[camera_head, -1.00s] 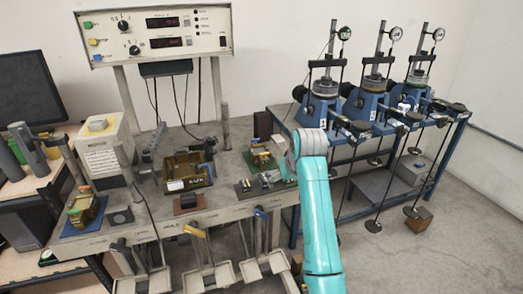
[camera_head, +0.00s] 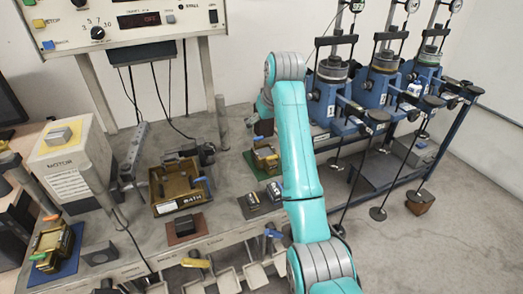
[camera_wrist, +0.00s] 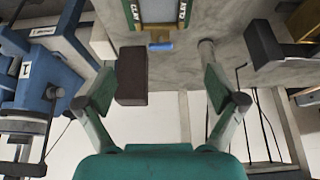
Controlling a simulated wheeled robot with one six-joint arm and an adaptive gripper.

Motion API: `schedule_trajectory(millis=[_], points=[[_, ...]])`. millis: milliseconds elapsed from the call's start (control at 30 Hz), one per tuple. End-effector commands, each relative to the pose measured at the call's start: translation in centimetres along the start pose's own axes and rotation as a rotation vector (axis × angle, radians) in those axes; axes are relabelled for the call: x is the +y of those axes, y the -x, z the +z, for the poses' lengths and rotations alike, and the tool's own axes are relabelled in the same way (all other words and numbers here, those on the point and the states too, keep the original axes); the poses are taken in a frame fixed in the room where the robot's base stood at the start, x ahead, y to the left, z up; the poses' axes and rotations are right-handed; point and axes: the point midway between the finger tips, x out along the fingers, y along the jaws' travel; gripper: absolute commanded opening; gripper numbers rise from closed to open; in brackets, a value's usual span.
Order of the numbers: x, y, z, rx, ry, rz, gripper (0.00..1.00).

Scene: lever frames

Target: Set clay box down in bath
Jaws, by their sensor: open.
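The bath (camera_head: 181,188) is an open amber-brown tray labelled BATH on the grey bench, left of my arm in the head view. A small brass-coloured box (camera_head: 266,157) with blue and orange parts sits on a green mat near my arm; its label is unreadable there. In the wrist view, a dark green-edged piece lettered CLAY (camera_wrist: 137,15) shows at the top edge, cut off, with a blue tip (camera_wrist: 160,46) below it. My gripper (camera_wrist: 158,90) is open and empty, apart from it.
A similar box (camera_head: 50,243) stands on a blue mat at left, beside the motor housing (camera_head: 70,160). Blue presses with hanging weights (camera_head: 330,105) stand right. Posts rise from the bench.

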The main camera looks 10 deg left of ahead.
Motion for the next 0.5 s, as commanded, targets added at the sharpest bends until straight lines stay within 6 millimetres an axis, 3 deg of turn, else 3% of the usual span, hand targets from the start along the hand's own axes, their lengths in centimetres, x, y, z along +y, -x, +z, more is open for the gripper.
schedule_trajectory(millis=[500], points=[[0.0, -4.4, 2.2, -0.002, 0.000, 0.000, 0.94]])
